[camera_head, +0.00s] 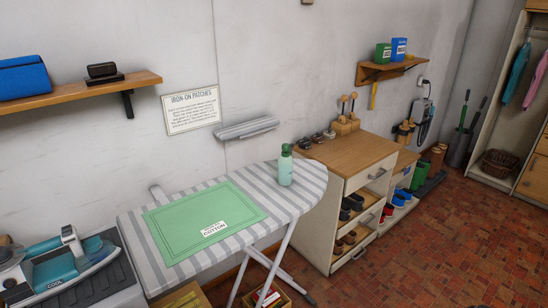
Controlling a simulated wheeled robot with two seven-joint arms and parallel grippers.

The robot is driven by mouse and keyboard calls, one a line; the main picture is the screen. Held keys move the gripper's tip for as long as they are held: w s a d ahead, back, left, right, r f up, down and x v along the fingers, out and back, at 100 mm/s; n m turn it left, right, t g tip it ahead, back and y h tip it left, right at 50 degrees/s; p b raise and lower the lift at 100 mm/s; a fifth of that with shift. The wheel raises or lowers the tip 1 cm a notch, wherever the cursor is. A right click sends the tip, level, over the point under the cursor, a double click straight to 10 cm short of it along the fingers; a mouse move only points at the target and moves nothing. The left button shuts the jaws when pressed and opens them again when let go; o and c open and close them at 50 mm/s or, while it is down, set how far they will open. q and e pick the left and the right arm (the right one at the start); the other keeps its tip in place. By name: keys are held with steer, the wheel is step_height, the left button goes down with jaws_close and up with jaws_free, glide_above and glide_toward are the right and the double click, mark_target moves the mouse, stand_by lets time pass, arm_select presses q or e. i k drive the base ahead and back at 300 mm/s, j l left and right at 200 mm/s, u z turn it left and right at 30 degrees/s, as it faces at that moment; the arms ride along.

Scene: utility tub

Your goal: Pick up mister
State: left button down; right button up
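The mister (285,168) is a pale green spray bottle with a darker green top. It stands upright near the rounded right end of the striped ironing board (312,178). Nothing touches it except the board under it. Neither of my grippers shows in the head view.
A green mat (180,235) with a white label lies on the board, left of the mister. A teal iron (55,268) sits at the lower left. A wooden-topped cabinet (350,152) stands right of the board. Wall shelf (75,92) is upper left. The brick floor at right is open.

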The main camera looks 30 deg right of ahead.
mark_target(285, 161)
steer(key=z, duration=1.15)
steer(key=i+l, duration=0.15)
